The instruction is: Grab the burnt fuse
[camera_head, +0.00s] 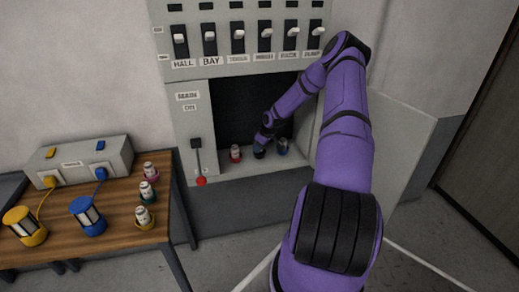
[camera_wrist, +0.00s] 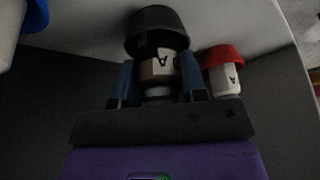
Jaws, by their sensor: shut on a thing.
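The burnt fuse (camera_wrist: 161,66) has a black base and a brownish, darkened body marked with an "A". In the wrist view the two blue fingers of my gripper (camera_wrist: 158,84) are on either side of its body, shut on it. In the head view the fuse (camera_head: 259,154) is at the floor of the dark cabinet opening, between a red-based fuse (camera_head: 235,154) and a blue-based fuse (camera_head: 282,147). My gripper (camera_head: 262,143) reaches in from the right and partly hides it. I cannot tell whether its base touches the cabinet floor.
A lever with a red knob (camera_head: 201,181) hangs left of the opening. Switches (camera_head: 238,40) line the panel above. The wooden table (camera_head: 110,224) at left holds a pink-based fuse (camera_head: 150,171), a green-based one (camera_head: 147,192), a yellow-based one (camera_head: 144,217) and two lamps.

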